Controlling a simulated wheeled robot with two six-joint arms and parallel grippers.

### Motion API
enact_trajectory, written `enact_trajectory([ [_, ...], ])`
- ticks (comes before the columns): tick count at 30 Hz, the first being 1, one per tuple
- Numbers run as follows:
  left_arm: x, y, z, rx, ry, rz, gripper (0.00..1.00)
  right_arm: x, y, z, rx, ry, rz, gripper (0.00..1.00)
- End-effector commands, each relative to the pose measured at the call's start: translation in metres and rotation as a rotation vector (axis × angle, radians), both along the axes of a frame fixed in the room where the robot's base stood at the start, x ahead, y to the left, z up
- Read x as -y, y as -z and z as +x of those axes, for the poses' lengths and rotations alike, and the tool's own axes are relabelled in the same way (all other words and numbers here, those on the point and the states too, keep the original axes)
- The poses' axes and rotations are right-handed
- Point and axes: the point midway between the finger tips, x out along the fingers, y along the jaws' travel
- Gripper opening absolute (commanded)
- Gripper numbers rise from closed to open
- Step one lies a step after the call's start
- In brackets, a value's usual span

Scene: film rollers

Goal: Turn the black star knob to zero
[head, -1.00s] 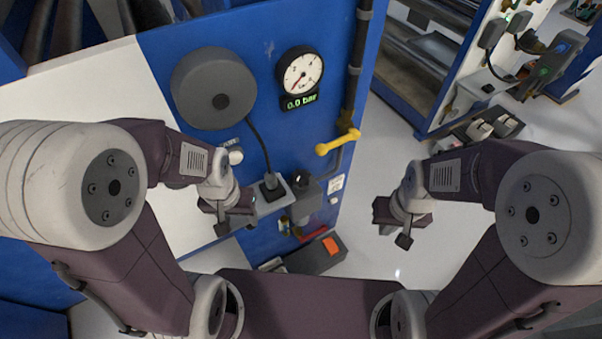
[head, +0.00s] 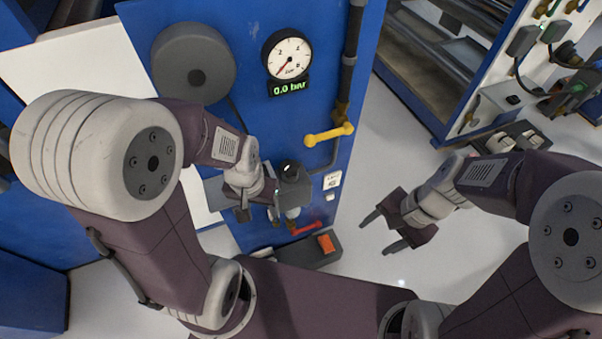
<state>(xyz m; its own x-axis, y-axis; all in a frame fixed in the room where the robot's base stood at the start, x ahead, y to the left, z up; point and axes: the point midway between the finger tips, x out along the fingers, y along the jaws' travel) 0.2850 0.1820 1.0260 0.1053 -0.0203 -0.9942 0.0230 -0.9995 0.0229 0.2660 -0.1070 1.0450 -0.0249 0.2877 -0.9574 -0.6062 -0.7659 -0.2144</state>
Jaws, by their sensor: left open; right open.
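The black knob (head: 289,169) sits on top of a grey regulator block (head: 294,191) on the blue panel. Its star shape is too small to make out. My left gripper (head: 257,213) is open, just left of the regulator block and lower than the knob. It hides part of the bracket there; whether it touches the block I cannot tell. My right gripper (head: 383,233) is open and empty over the floor, well right of the panel.
A yellow handle (head: 328,134) on a dark pipe sticks out right of the knob. A large grey disc (head: 194,63) is at upper left. A red handle (head: 306,228) and a dark box with an orange item (head: 326,244) lie below.

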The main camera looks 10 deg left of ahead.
Motion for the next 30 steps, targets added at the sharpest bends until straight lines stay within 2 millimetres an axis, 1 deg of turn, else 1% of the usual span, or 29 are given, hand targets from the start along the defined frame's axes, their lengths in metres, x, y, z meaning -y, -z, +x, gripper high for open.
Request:
enact_trajectory([
  [1, 0.0, 0.015, 0.0, 0.0, 0.0, 0.0, 0.54, -0.011, 0.01, 0.002, -0.026, 0.069, 0.046, 0.61],
  [5, 0.0, 0.042, 0.0, 0.0, 0.0, 0.0, 0.54, -0.049, 0.015, 0.011, -0.113, 0.281, 0.209, 0.61],
  [8, 0.0, 0.074, 0.0, 0.0, 0.0, 0.0, 0.54, -0.084, 0.02, 0.027, -0.193, 0.453, 0.374, 0.61],
  [9, 0.0, 0.09, 0.0, 0.0, 0.0, 0.0, 0.54, -0.098, 0.022, 0.035, -0.229, 0.522, 0.451, 0.61],
  [11, 0.0, 0.116, 0.0, 0.0, 0.0, 0.0, 0.54, -0.118, 0.024, 0.051, -0.282, 0.616, 0.573, 0.61],
  [12, 0.001, 0.138, 0.0, 0.0, 0.0, 0.0, 0.54, -0.13, 0.027, 0.062, -0.318, 0.676, 0.661, 0.61],
  [14, 0.001, 0.172, 0.0, 0.0, 0.0, 0.0, 0.54, -0.146, 0.031, 0.081, -0.372, 0.755, 0.796, 0.61],
  [15, 0.001, 0.196, 0.0, -0.001, 0.0, 0.0, 0.54, -0.153, 0.034, 0.094, -0.404, 0.798, 0.885, 0.61],
  [17, 0.001, 0.228, 0.0, -0.001, 0.0, 0.0, 0.54, -0.16, 0.039, 0.111, -0.445, 0.847, 1.005, 0.61],
  [18, 0.001, 0.25, 0.0, -0.001, 0.0, 0.0, 0.54, -0.163, 0.044, 0.121, -0.468, 0.871, 1.075, 0.61],
  [20, 0.001, 0.281, 0.0, -0.001, 0.0, 0.0, 0.54, -0.165, 0.054, 0.134, -0.495, 0.899, 1.166, 0.61],
  [21, 0.001, 0.299, 0.0, -0.001, 0.0, 0.0, 0.54, -0.166, 0.06, 0.141, -0.508, 0.91, 1.216, 0.61],
  [24, 0.001, 0.335, 0.0, 0.0, 0.0, 0.0, 0.54, -0.165, 0.078, 0.153, -0.527, 0.928, 1.295, 0.61],
  [27, 0.001, 0.355, 0.0, 0.0, 0.0, 0.0, 0.54, -0.165, 0.091, 0.157, -0.534, 0.932, 1.328, 0.61],
  [30, 0.001, 0.362, 0.001, 0.0, 0.0, 0.0, 0.54, -0.165, 0.095, 0.159, -0.535, 0.934, 1.337, 0.61],
])
